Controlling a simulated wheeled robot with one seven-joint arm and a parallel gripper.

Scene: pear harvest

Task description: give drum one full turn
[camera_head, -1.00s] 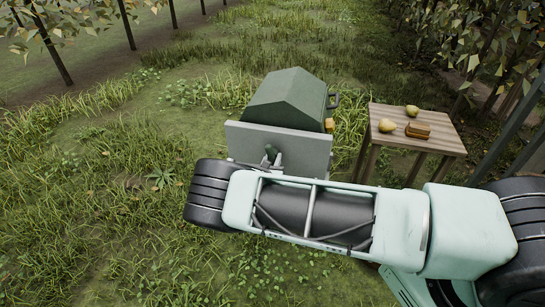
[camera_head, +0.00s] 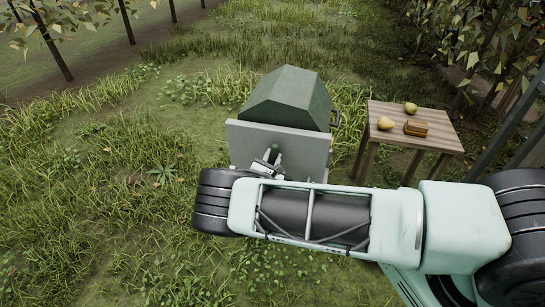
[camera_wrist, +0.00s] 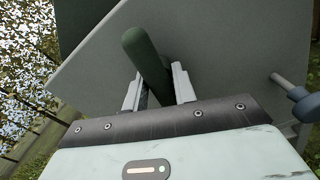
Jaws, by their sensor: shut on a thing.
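The drum (camera_head: 287,97) is dark green and faceted, standing behind an upright grey panel (camera_head: 252,140). A dark handle (camera_head: 337,117) shows at the drum's right side. A green crank grip (camera_head: 274,150) sticks out in front of the panel. My gripper (camera_head: 270,158) is shut on this grip. In the wrist view the grip (camera_wrist: 144,50) passes tilted between the two grey fingers of my gripper (camera_wrist: 158,85), with the panel (camera_wrist: 230,50) behind. The crank's arm is hidden, and the panel hides the drum's lower part.
A blue-grey knob (camera_wrist: 303,102) shows at the right of the wrist view. Grass lies open to the left.

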